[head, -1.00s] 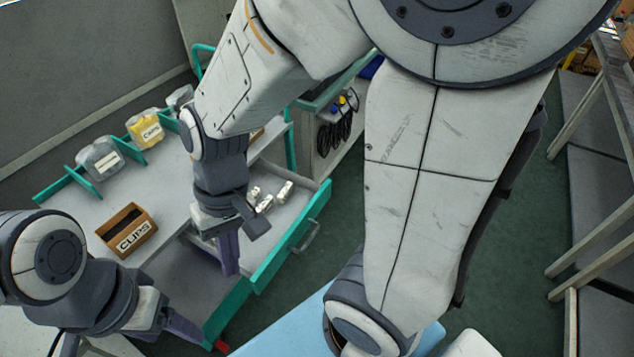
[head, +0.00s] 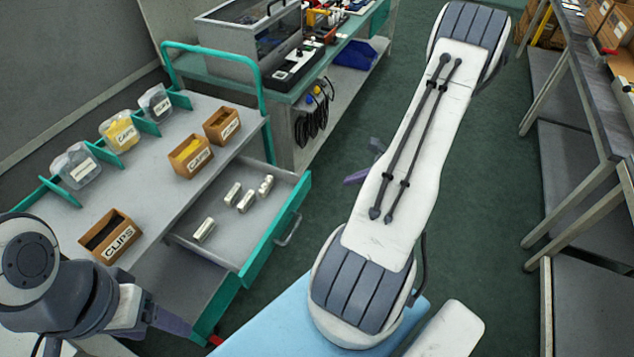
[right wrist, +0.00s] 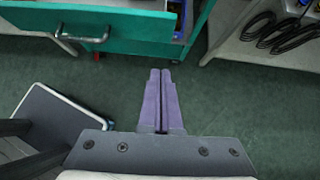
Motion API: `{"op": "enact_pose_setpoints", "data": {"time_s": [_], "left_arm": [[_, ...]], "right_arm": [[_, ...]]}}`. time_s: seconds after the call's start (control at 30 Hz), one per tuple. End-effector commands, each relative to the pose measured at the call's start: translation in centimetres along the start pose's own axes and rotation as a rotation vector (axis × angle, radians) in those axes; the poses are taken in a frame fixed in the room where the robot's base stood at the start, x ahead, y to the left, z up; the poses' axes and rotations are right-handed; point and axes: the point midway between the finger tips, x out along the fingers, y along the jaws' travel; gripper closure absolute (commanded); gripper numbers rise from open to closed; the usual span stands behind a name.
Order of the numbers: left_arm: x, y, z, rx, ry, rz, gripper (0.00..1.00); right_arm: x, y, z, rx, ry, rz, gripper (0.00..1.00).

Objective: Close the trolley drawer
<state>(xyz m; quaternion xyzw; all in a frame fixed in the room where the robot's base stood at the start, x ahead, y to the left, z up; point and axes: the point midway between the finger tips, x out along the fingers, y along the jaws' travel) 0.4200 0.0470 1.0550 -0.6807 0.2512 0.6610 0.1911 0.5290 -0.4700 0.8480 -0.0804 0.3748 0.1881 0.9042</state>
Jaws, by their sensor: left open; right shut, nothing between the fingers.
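The trolley drawer (head: 275,232) stands pulled out from the grey and teal trolley (head: 155,185), with several silvery cylinders lying in it. Its teal front carries a grey handle (head: 289,230). The drawer front (right wrist: 140,30) and handle (right wrist: 82,38) also show in the right wrist view. My right gripper (head: 356,178) is beyond the drawer's right end, mostly hidden by my arm. In the right wrist view its purple fingers (right wrist: 161,75) are shut, empty and apart from the drawer front. My left gripper (head: 180,322) is open at the trolley's near left corner, partly hidden.
On the trolley top stand a CLIPS box (head: 110,237), two more small boxes and several clear jars (head: 120,132). A workbench (head: 300,85) with hanging black cables stands behind. Green floor (head: 310,175) lies free right of the drawer. Shelving (head: 570,190) stands at the right.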

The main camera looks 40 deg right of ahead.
Motion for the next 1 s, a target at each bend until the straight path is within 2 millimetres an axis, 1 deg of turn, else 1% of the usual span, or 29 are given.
{"op": "enact_pose_setpoints", "data": {"time_s": [0.07, 0.17, 0.27, 0.5, 0.6, 0.7, 0.8, 1.0], "left_arm": [[-0.1, 0.0, 0.0, 0.0, 0.0, 0.0, 0.3], [-0.2, 0.0, 0.0, 0.0, 0.0, 0.0, 0.3], [-0.4, 0.0, 0.0, 0.0, 0.0, 0.0, 0.3], [-1.0, 0.1, -0.1, 0.0, 0.0, 0.0, 0.3], [-1.4, 0.1, -0.1, 0.0, 0.0, 0.0, 0.3], [-2.1, 0.1, -0.1, 0.0, 0.0, 0.0, 0.3], [-2.4, 0.2, -0.1, 0.0, 0.0, 0.0, 0.3], [-2.5, 0.2, -0.1, 0.0, 0.0, 0.0, 0.3]], "right_arm": [[0.2, -0.2, -0.5, 0.022, -0.002, -0.011, 1.0], [1.4, -0.2, -0.5, 0.022, -0.003, -0.009, 1.0], [3.2, -0.1, -0.4, 0.021, -0.003, -0.006, 1.0], [8.4, -0.1, -0.4, 0.018, -0.001, -0.006, 1.0], [10.2, -0.2, -0.1, 0.016, -0.001, -0.007, 1.0], [11.2, -0.2, 1.2, 0.014, -0.001, -0.007, 1.0], [11.9, -0.3, 2.0, 0.015, -0.001, -0.009, 1.0], [12.6, -0.3, 2.4, 0.018, -0.001, -0.01, 1.0]]}}
